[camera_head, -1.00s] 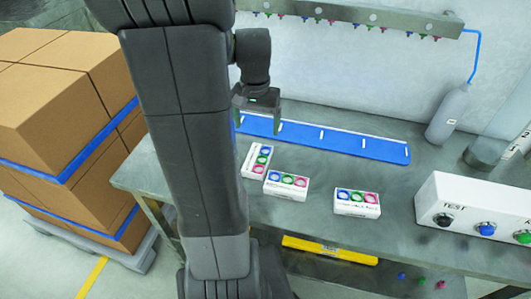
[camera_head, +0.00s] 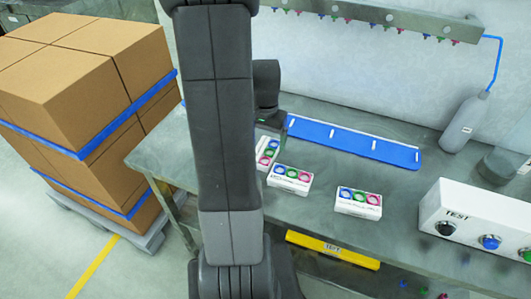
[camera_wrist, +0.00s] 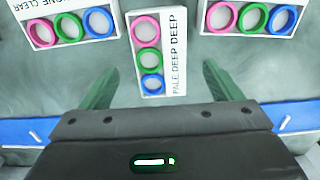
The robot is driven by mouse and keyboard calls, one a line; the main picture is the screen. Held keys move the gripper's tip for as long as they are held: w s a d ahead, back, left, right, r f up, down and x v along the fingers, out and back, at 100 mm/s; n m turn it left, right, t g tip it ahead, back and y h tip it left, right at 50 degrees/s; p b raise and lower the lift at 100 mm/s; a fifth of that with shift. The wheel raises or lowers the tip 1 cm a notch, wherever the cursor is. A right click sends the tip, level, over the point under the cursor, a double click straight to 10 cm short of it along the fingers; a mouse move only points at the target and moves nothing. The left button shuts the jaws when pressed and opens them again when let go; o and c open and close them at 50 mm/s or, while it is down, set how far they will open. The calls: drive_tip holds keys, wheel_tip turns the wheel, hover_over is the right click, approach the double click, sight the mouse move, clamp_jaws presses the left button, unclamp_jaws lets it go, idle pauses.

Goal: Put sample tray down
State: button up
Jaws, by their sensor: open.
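A white sample tray (camera_head: 268,151) with pink, green and blue rings stands on the grey workbench, partly hidden by my arm in the head view. In the wrist view this tray (camera_wrist: 152,58), marked PALE DEEP DEEP, lies ahead of and between my fingers. My gripper (camera_wrist: 160,78) is open, its two green fingers spread apart on either side of the tray's near end. I cannot tell the height of the fingers above the bench. In the head view the fingers are hidden behind my arm and wrist.
Similar trays stand nearby: one (camera_head: 290,180) close right, another (camera_head: 358,203) farther right; the wrist view shows one tray on each side. A blue strip (camera_head: 355,143) runs along the bench's back. A TEST button box (camera_head: 478,222) stands right. Stacked cartons (camera_head: 85,90) stand left.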

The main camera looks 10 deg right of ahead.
sight(265, 150)
drive_tip(key=shift+f, duration=2)
drive_tip(key=c, duration=1.2)
